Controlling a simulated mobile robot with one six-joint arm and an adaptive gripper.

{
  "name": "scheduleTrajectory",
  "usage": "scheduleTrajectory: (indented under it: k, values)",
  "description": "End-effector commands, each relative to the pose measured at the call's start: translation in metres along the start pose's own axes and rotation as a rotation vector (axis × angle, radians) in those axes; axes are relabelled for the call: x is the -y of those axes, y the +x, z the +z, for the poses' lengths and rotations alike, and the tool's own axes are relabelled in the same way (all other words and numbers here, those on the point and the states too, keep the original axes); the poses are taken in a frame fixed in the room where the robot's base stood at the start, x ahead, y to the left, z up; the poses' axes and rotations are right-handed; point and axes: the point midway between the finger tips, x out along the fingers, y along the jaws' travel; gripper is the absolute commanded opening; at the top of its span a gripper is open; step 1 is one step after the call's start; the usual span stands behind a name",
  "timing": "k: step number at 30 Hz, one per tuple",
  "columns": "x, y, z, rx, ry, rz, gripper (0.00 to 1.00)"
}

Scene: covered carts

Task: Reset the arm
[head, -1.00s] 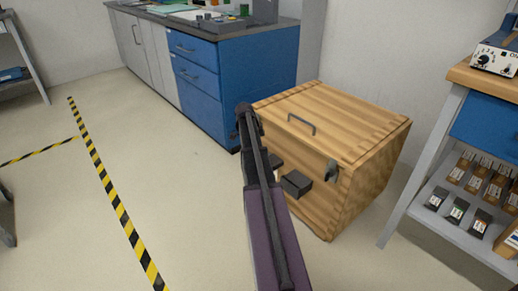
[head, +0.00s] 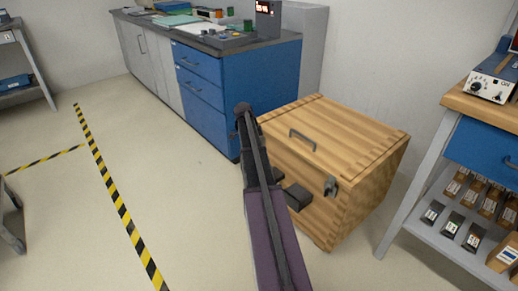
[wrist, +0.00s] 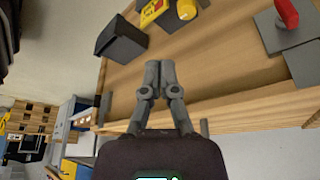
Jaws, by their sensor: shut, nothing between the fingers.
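My gripper (wrist: 160,66) shows in the wrist view with its two grey fingers side by side and touching, nothing between them. It is over or in front of a light wooden surface (wrist: 215,75); I cannot tell whether it touches it. In the head view my arm reaches up the middle of the picture, in front of the wooden chest. I cannot make out the fingers there.
The wooden chest (head: 345,140), lid shut, stands right of my arm. A blue cabinet (head: 262,85) stands behind, a workbench (head: 445,225) at right. The wrist view shows a dark box (wrist: 122,42), a yellow thing (wrist: 152,10) and a red handle (wrist: 287,12). Open floor (head: 160,165) lies left.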

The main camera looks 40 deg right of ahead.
Motion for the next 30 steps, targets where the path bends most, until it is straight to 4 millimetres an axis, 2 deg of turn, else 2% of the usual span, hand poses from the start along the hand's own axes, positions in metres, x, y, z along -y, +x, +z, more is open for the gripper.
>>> scheduleTrajectory:
  k: [22, 26, 30]
  values:
    - [-0.001, -0.002, 0.002, 0.001, -0.007, -0.001, 0.00]
    - [-0.011, -0.006, 0.012, 0.008, -0.056, -0.006, 0.00]
    - [-0.034, -0.016, 0.036, 0.025, -0.188, -0.020, 0.00]
